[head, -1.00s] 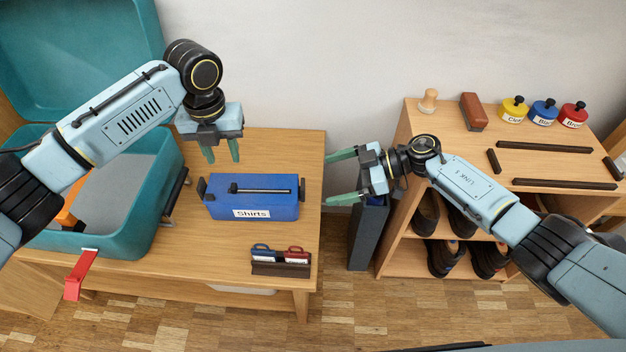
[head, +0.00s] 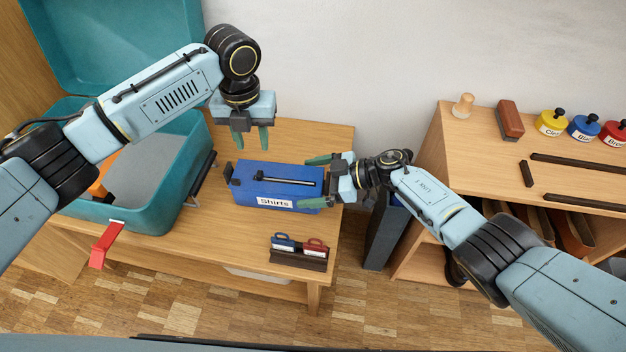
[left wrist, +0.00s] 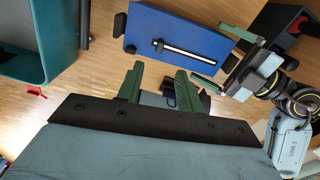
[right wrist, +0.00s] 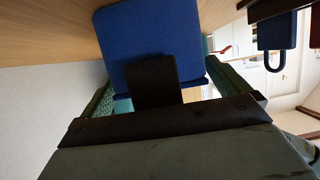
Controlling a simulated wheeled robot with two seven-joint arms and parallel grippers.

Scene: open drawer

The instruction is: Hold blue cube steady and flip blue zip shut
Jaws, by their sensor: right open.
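The blue cube (head: 262,180) is a long blue box labelled "Shirts" on the wooden table. It also shows in the left wrist view (left wrist: 165,28) and right wrist view (right wrist: 150,40). The blue zip (head: 280,181) is a dark slotted track along its top, with a small black knob (left wrist: 158,45) at its left end. Black tabs stick out at the box's ends; one (right wrist: 152,80) lies between my right fingers. My right gripper (head: 306,182) is open, its fingers either side of the box's right end; contact is unclear. My left gripper (head: 252,146) is open and empty, above and behind the box.
An open teal suitcase (head: 165,205) stands left of the box, with a red tag (head: 104,245). A dark holder with a blue and a red tag (head: 298,256) sits in front. A wooden shelf (head: 450,150) with shoes and coloured pots stands right.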

